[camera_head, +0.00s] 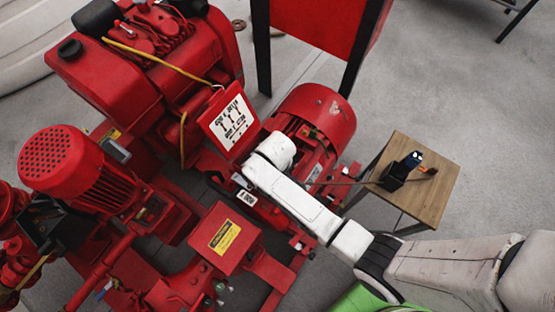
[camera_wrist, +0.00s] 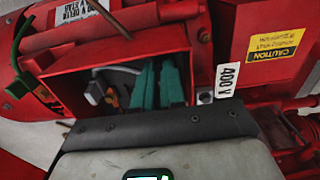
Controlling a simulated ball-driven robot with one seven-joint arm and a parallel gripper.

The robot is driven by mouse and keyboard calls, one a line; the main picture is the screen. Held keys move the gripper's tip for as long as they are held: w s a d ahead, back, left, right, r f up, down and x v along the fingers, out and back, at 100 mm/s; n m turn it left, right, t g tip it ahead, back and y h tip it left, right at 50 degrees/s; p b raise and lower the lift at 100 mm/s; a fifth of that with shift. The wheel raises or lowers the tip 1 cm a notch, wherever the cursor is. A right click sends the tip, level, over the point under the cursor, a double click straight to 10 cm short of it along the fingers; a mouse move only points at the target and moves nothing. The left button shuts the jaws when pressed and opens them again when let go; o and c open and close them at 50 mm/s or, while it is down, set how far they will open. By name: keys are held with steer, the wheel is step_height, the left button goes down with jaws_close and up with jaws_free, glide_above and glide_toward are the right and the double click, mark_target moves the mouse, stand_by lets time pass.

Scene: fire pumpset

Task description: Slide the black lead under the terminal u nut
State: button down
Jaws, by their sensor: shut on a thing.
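The red motor (camera_head: 315,118) has an open terminal box (camera_wrist: 75,82). In the wrist view two teal fingers of my gripper (camera_wrist: 157,70) reach into this box, close together. The thing between them is too small to make out. Left of the fingers are a pale grey lead with a block-like end (camera_wrist: 95,92) and small orange parts (camera_wrist: 125,95). I cannot clearly pick out the black lead or the terminal u nut; the fingers and the dark palm edge cover part of the box. In the head view my arm hides the gripper and most of the box.
A "400 V" label (camera_wrist: 228,80) is beside the box, with a red housing bearing a yellow caution label (camera_wrist: 276,42) to the right. A brown rod (camera_wrist: 110,18) crosses above. A wooden stool (camera_head: 428,195) carries a black holder (camera_head: 393,180). Grey floor lies open beyond it.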

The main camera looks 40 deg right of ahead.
steer(key=shift+w+a+b, duration=0.2)
steer(key=shift+w, duration=0.35)
steer(key=shift+w+a+b, duration=0.15)
steer(key=shift+w, duration=0.35)
steer(key=c, duration=1.1)
jaws_free()
steer(key=o, duration=0.3)
steer(key=shift+a+r+p, duration=0.15)
steer(key=shift+r+p, duration=1.65)
step_height(320, 180, up, 6)
steer(key=p, duration=0.5)
steer(key=shift+f, duration=0.25)
